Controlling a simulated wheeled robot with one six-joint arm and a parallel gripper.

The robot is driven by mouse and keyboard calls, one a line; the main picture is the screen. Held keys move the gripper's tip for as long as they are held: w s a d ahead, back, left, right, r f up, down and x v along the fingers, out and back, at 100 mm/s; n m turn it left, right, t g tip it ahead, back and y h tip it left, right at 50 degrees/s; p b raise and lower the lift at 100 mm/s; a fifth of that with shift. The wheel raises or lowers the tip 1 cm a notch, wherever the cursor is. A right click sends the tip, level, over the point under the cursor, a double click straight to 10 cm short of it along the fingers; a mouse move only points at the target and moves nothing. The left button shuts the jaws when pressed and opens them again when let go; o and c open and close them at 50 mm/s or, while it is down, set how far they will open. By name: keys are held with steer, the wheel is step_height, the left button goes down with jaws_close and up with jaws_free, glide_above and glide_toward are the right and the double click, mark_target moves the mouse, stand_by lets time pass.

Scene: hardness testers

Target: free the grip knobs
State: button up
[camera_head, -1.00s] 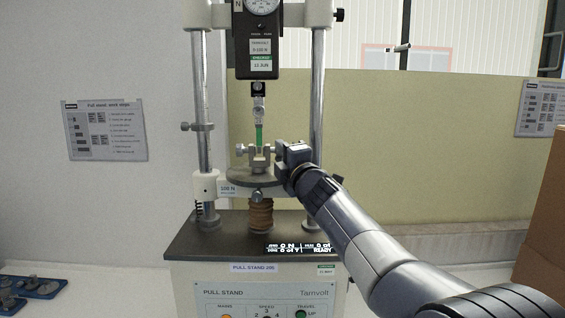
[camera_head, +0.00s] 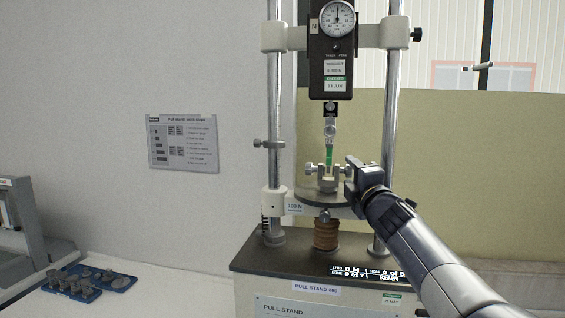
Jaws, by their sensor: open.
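The pull stand (camera_head: 300,262) stands at centre right, with a round plate (camera_head: 318,198) between its two posts. On the plate sits a small metal grip with a grip knob (camera_head: 309,170) sticking out on its left side. A green strip (camera_head: 329,156) runs upright from this grip to the upper hook (camera_head: 330,129) under the force gauge (camera_head: 332,60). My gripper (camera_head: 352,178) is at the right side of the lower grip and is open. It hides the right side of the grip, so I cannot tell whether it touches a knob there.
Blue trays (camera_head: 72,291) with several grey metal parts lie on the bench at lower left. Part of a grey machine (camera_head: 22,232) stands at the left edge. A notice (camera_head: 183,143) hangs on the wall. The stand's posts (camera_head: 390,110) flank the plate.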

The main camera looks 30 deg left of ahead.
steer(key=shift+w+r+h+p, duration=0.1)
steer(key=shift+r+h+p, duration=0.2)
steer(key=shift+p, duration=1.45)
steer(key=g+p, duration=0.1)
steer(key=p, duration=0.4)
steer(key=m+g+h+p, duration=0.1)
steer(key=p, duration=0.5)
steer(key=shift+r, duration=0.25)
